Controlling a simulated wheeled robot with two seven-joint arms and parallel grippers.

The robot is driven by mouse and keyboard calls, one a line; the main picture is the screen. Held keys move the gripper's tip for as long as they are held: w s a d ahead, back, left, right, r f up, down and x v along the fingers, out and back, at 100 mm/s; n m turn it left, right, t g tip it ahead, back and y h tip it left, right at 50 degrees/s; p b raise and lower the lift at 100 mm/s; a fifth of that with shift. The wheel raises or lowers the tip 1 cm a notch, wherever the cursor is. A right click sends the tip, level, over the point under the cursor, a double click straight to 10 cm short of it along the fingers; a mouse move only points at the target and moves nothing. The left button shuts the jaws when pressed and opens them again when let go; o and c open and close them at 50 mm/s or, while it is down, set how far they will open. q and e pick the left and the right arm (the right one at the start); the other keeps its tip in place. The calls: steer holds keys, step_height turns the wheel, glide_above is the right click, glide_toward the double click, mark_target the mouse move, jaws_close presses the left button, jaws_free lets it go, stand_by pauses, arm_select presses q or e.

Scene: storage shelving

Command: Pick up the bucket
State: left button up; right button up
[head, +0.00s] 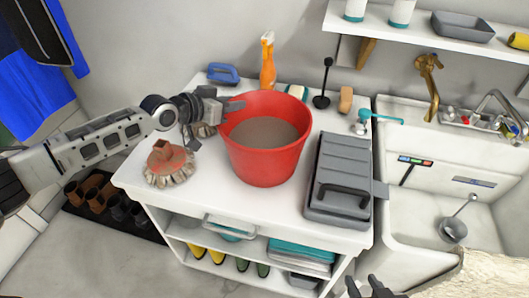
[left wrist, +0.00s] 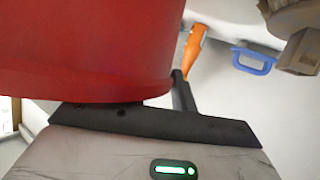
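The red bucket (head: 265,158) stands upright on the white cabinet top in the head view, with a grey-brown inside. My left gripper (head: 233,104) is at the left part of its rim. In the left wrist view the bucket wall (left wrist: 85,50) fills the upper left, and one dark finger of my left gripper (left wrist: 180,92) lies close against its rim near the middle of the palm. The other finger is hidden behind the wall; the gripper appears shut on the rim. My right gripper (head: 370,288) is at the bottom edge of the head view, fingers apart, empty.
A scrub brush (head: 168,163) lies left of the bucket and a grey case (head: 340,180) lies right. An orange spray bottle (head: 267,62) and a blue-handled brush (head: 223,73) are behind. A sink (head: 425,215) adjoins the cabinet on the right.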

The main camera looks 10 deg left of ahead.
arm_select(q)
jaws_close()
steer(key=shift+f, duration=0.1)
stand_by(1.1)
